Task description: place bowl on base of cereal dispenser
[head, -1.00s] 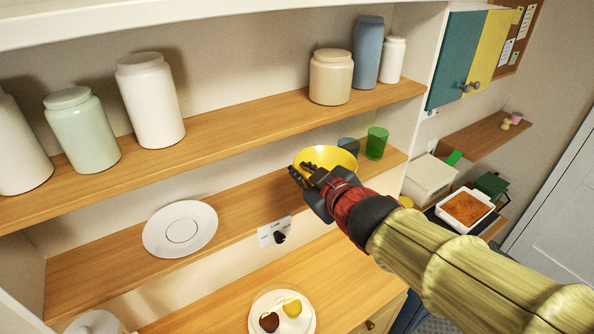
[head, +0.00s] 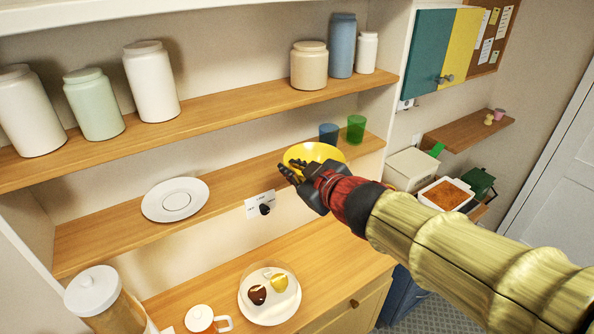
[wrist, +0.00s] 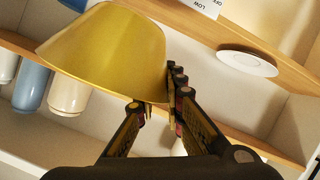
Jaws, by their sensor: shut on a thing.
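The yellow bowl (head: 312,153) shows in front of the lower shelf, near its right end. In the wrist view the bowl (wrist: 105,45) fills the upper left, with its wide rim towards the fingers. My gripper (head: 290,172) is shut on the bowl's rim; the fingers (wrist: 157,98) show at the rim in the wrist view. Whether the bowl touches the shelf cannot be told. A white-lidded container with tan contents (head: 112,312) stands at the lower left, cut by the frame; it may be the cereal dispenser. Its base is out of view.
A blue cup (head: 328,134) and a green cup (head: 356,129) stand behind the bowl. A white plate (head: 176,198) is on the lower shelf. On the counter are a white mug (head: 199,318) and a covered plate of sweets (head: 268,313). Counter is clear right of that plate.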

